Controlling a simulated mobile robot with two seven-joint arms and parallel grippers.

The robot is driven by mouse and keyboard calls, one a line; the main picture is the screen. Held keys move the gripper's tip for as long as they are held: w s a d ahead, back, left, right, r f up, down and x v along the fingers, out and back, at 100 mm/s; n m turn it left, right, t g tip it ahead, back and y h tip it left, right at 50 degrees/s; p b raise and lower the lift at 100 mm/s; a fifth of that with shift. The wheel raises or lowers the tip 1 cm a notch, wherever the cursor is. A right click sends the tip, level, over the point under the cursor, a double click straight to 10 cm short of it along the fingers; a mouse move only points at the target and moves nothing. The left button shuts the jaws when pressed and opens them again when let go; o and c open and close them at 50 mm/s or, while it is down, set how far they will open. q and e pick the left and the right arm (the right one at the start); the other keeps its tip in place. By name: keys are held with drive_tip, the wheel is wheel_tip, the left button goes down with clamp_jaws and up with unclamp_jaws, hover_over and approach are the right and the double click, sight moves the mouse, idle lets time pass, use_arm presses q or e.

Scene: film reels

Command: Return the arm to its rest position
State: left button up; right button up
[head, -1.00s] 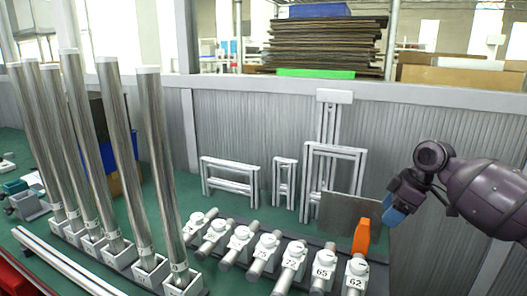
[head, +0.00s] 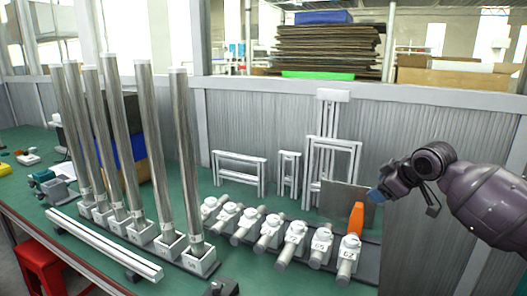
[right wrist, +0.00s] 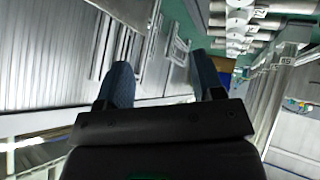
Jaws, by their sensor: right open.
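My right arm comes in from the right in the head view. Its gripper (head: 402,192) is held in the air at the right, above and to the right of the orange piece at the end of the row of numbered holders. In the right wrist view the two blue fingertips (right wrist: 160,80) stand apart with nothing between them. The gripper touches nothing that I can see. At the bottom edge of the head view a small dark part shows, too little of it to name. My left gripper is not clearly seen.
Several tall metal tubes (head: 137,150) stand in white blocks on the green table (head: 110,272). Numbered white holders (head: 295,232) form a row beside an orange piece (head: 356,218). White frames (head: 240,172) stand by the corrugated wall (head: 270,120). A red stool (head: 40,265) is at lower left.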

drive_tip(key=s+a+f+m+t+y+p, duration=0.1)
drive_tip(key=s+a+f+t+p, duration=0.15)
drive_tip(key=s+a+f, duration=0.35)
drive_tip(key=s+a+f+m+t+y+p, duration=0.1)
drive_tip(key=s+a+f+t, duration=0.2)
drive_tip(key=s, duration=0.4)
use_arm(q)
wheel_tip(320, 180, up, 7)
drive_tip(key=p, duration=0.4)
drive_tip(key=shift+s+a+t, duration=0.15)
drive_tip(key=shift+a+t, duration=0.05)
drive_tip(key=shift+t, duration=0.2)
use_arm(e)
drive_tip(key=s+d+f+m+g+h, duration=0.1)
drive_tip(key=s+f, duration=0.5)
drive_tip(key=s, duration=0.6)
drive_tip(key=s+d+f+m+h, duration=0.2)
drive_tip(key=s+f, duration=0.4)
drive_tip(key=s, duration=0.6)
drive_tip(key=s+d+f+m+g+h, duration=0.1)
drive_tip(key=s+f, duration=0.5)
drive_tip(key=s, duration=0.6)
drive_tip(key=d+m+h, duration=0.1)
drive_tip(key=d+m, duration=0.1)
drive_tip(key=m, duration=0.1)
drive_tip(key=shift+s+f+g, duration=0.15)
drive_tip(key=shift+g, duration=0.2)
